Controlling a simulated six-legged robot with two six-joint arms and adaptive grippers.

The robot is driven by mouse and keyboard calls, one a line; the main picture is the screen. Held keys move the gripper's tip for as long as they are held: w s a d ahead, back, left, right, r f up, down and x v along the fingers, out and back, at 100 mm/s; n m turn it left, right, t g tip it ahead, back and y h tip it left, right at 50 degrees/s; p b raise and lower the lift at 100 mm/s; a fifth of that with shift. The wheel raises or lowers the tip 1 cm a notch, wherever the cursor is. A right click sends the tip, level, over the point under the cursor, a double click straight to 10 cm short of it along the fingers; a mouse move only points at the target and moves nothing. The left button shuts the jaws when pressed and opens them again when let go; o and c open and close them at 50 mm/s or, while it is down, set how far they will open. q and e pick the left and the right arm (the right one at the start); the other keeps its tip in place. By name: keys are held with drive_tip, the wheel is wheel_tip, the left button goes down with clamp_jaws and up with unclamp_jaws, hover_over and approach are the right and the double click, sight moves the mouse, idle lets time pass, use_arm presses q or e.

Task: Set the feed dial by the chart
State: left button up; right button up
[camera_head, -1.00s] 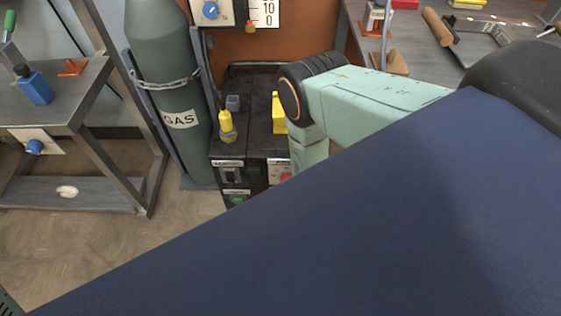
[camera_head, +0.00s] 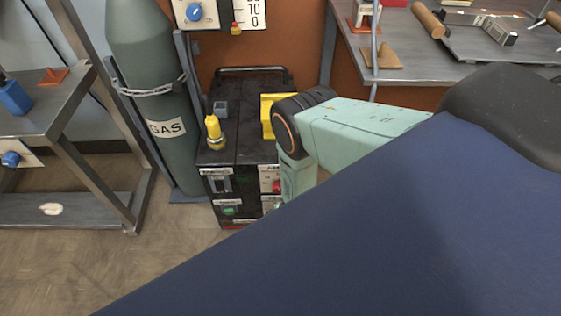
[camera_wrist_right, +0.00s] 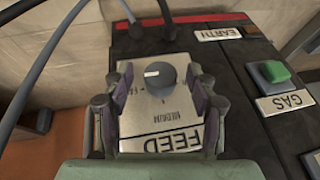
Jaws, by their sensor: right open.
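The feed dial (camera_wrist_right: 160,77) is a round grey knob with a white mark, on a silver plate (camera_wrist_right: 145,112) lettered FEED and MEDIUM. The mark points to the left in the right wrist view. My right gripper (camera_wrist_right: 160,72) is open, with one finger on each side of the dial and gaps between. The dial is hidden in the head view, where my pale green right arm (camera_head: 360,122) reaches down beside the black machine (camera_head: 232,135). No chart can be made out for certain. My left gripper is not in view.
A green GAS cylinder (camera_head: 153,100), chained upright, stands left of the machine. A green switch over a GAS label (camera_wrist_right: 288,102) and an EARTH label (camera_wrist_right: 218,34) sit near the dial. A cable (camera_wrist_right: 50,50) runs past on the left. Metal benches (camera_head: 410,65) stand at both sides.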

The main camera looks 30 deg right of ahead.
drive_tip(key=shift+c, duration=0.2)
drive_tip(key=c, duration=1.1)
drive_tip(key=shift+w+a+g+h+b, duration=0.1)
drive_tip(key=shift+g+h+b, duration=0.3)
drive_tip(key=shift+h, duration=0.2)
drive_tip(key=shift+a+n+h, duration=0.1)
drive_tip(key=shift+n+h, duration=0.2)
drive_tip(key=shift+h, duration=0.1)
drive_tip(key=shift+g, duration=0.3)
drive_tip(key=shift+w+a+n+g+h, duration=0.2)
drive_tip(key=shift+g+h, duration=0.3)
drive_tip(key=shift+h, duration=0.45)
drive_tip(key=shift+w+a+n+g+h, duration=0.1)
drive_tip(key=shift+n+g+h, duration=0.1)
drive_tip(key=shift+g+h, duration=0.55)
drive_tip(key=shift+t, duration=0.25)
drive_tip(key=o, duration=1.1)
drive_tip(key=shift+s, duration=0.1)
